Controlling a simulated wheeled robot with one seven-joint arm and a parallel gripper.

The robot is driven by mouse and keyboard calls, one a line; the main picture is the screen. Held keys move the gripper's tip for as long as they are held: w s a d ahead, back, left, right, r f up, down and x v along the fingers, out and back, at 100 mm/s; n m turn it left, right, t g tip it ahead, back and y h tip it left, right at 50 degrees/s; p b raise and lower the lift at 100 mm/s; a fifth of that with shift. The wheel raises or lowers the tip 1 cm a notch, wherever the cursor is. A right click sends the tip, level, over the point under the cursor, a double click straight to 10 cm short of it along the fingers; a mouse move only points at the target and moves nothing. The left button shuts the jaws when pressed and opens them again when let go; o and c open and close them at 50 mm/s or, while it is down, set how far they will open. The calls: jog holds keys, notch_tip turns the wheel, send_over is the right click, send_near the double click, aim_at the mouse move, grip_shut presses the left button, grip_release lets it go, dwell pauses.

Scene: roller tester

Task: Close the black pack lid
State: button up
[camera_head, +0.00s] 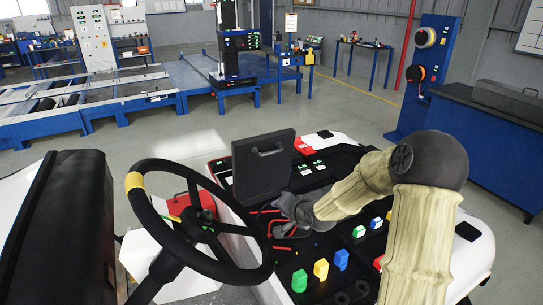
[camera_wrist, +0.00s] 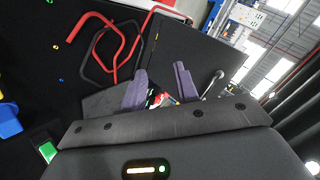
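The black pack lid (camera_head: 258,172) stands raised, nearly upright, on the dark console in the head view. Its bar handle (camera_head: 268,150) is on the face toward me. In the wrist view the lid (camera_wrist: 188,50) is a dark panel beyond the fingers, with its grey handle (camera_wrist: 212,86) just right of the right finger. My gripper (camera_head: 283,205) is low, in front of and right of the lid's lower edge. In the wrist view my gripper (camera_wrist: 160,82) has its two purple-grey fingers apart with nothing held between them. I cannot tell whether a finger touches the lid.
Red bars (camera_head: 283,230) lie on the console below my gripper; red bars (camera_wrist: 92,24) and a black bar (camera_wrist: 97,50) also show in the wrist view. Colored knobs (camera_head: 321,269) stand nearby. A steering wheel (camera_head: 135,225) is left.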

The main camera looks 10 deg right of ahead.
aim_at(271, 154)
jog(key=w+d+r+m+t+y, duration=0.1)
jog(key=w+d+r+m+t, duration=0.4)
jog(key=w, duration=0.3)
jog(key=shift+d+r+m+t+b, duration=0.35)
jog(key=shift+r+m+t, duration=0.2)
jog(key=shift+m, duration=0.25)
jog(key=p+x, duration=0.4)
jog(key=x, duration=1.3)
jog(key=shift+w+a, duration=0.2)
jog(key=shift+a, duration=0.05)
jog(key=shift+c, duration=0.2)
grip_shut()
